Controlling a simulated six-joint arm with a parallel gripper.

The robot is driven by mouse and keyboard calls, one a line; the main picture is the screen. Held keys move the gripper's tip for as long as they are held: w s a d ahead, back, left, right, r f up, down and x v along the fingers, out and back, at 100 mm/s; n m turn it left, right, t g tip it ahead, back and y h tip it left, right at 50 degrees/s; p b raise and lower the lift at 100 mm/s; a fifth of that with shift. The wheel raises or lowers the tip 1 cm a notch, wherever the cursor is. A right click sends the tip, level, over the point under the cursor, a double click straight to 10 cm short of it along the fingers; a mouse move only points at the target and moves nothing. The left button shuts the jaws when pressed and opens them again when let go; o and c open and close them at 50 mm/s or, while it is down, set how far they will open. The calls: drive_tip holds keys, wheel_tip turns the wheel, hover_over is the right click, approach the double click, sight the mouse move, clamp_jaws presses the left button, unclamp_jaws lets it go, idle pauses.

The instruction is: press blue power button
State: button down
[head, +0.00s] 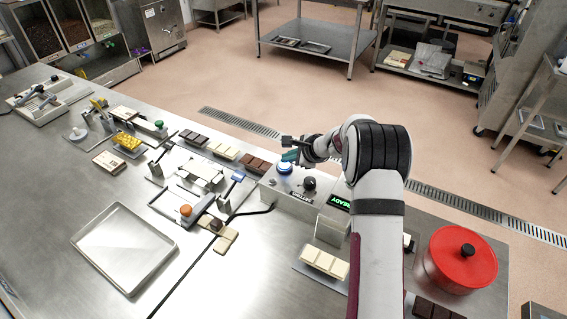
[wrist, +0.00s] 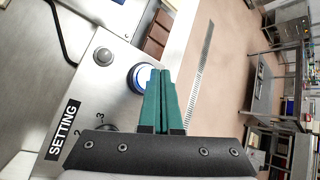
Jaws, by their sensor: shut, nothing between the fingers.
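The blue power button (head: 285,168) is a round blue dome on top of a metal control box (head: 300,200), at its far left end in the head view. In the wrist view the blue button (wrist: 136,77) has a pale ring and is partly hidden behind the fingers. My gripper (head: 291,156) has green fingers and hangs right by the button in the head view. In the wrist view my gripper (wrist: 160,72) is shut and empty, its tips overlapping the button's right edge. I cannot tell whether the fingertips touch the button.
A black knob (head: 309,184) and a green "READY" display (head: 340,202) are on the box. A small grey button (wrist: 103,57) is beside the blue one. Chocolate bars (head: 225,151) line the bench behind. A red lidded pot (head: 460,260) stands at right; an empty tray (head: 122,247) lies left.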

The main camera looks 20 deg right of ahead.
sight(288, 166)
drive_tip(key=shift+r, duration=3)
